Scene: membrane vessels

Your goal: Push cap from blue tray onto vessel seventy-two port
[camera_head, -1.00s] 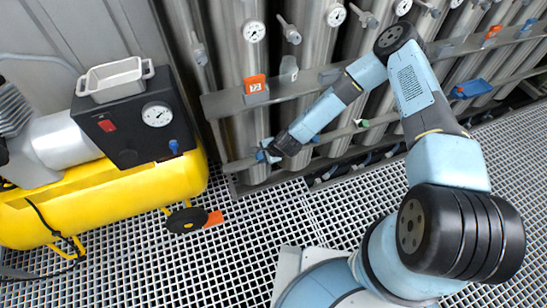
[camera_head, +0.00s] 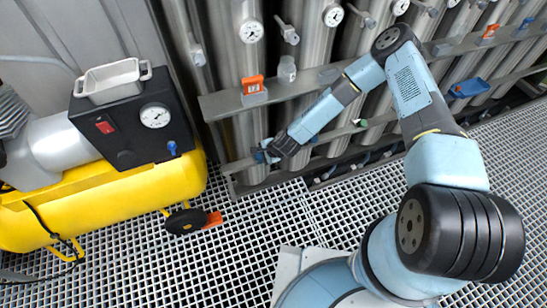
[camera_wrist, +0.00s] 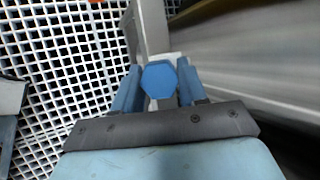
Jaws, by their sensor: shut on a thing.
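A blue six-sided cap (camera_wrist: 159,78) sits between the fingertips of my gripper (camera_wrist: 158,84) in the wrist view, and the gripper is shut on it. In the head view my gripper (camera_head: 264,153) is at the lower rail, in front of the vessel (camera_head: 251,130) below an orange tag (camera_head: 252,85). The tag's number is too small to read.
A yellow compressor (camera_head: 100,205) with a black box and a metal tray (camera_head: 113,78) on top stands at the left. Grey rails (camera_head: 225,101) cross the row of steel vessels. A small clear jar (camera_head: 287,69) stands on the upper rail.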

